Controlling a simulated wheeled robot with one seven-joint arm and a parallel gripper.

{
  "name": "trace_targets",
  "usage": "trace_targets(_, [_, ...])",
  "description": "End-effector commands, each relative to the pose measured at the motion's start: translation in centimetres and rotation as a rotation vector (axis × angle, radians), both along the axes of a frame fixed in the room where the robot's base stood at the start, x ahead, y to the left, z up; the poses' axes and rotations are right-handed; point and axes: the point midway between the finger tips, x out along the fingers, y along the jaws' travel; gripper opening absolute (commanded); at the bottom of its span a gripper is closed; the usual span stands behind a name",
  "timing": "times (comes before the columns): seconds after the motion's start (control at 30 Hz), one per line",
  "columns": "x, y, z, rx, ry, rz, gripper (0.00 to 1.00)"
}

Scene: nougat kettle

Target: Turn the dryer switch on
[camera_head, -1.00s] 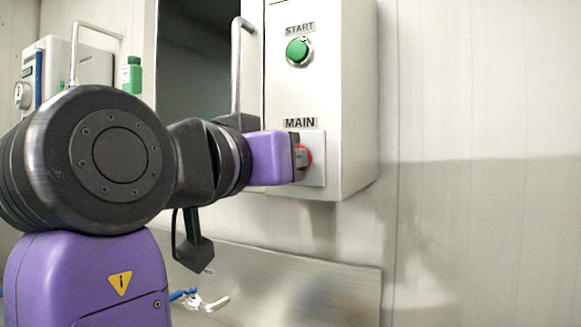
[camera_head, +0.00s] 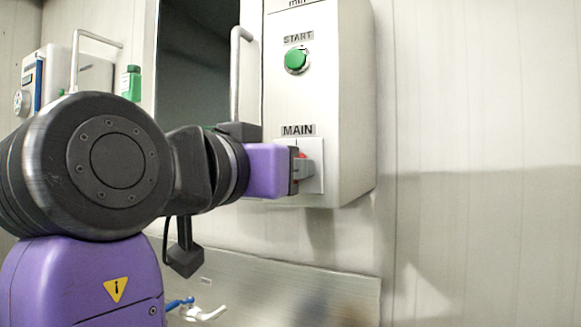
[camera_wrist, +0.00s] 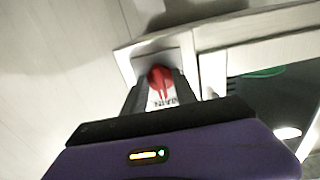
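The dryer switch is a red rotary knob labelled MAIN on a pale plate (camera_head: 318,178), low on the front of a white control box (camera_head: 350,100). My gripper (camera_head: 305,169) is at the knob, and its finger hides most of the red part in the head view. In the wrist view the red knob (camera_wrist: 160,78) lies between the tips of my two fingers (camera_wrist: 159,88). The fingers look spread, one on each side of the knob, with the MAIN label showing between them. Contact with the knob cannot be made out.
A green START button (camera_head: 296,60) sits above the switch. A vertical metal handle (camera_head: 236,75) and a dark opening are left of the box. A green bottle (camera_head: 131,84) stands farther left. A metal surface (camera_head: 290,290) lies below. The wall at right is clear.

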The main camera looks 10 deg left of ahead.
Motion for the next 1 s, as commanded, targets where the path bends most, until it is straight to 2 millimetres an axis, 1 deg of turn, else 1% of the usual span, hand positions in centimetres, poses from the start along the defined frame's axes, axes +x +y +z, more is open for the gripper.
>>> trace_targets(0.27, [-0.3, 0.1, 0.1, -0.001, -0.003, 0.001, 0.34])
trace_targets(0.37, [-1.3, 0.6, 0.0, 0.0, -0.003, 0.003, 0.34])
trace_targets(0.6, [-4.9, 1.9, -0.1, 0.001, -0.004, 0.003, 0.34])
trace_targets(0.7, [-6.2, 2.3, 0.0, 0.0, -0.003, 0.002, 0.34])
trace_targets(0.83, [-7.1, 2.6, 0.0, 0.0, -0.002, 0.001, 0.34])
trace_targets(1.0, [-7.4, 2.7, 0.1, 0.0, -0.001, 0.0, 0.34])
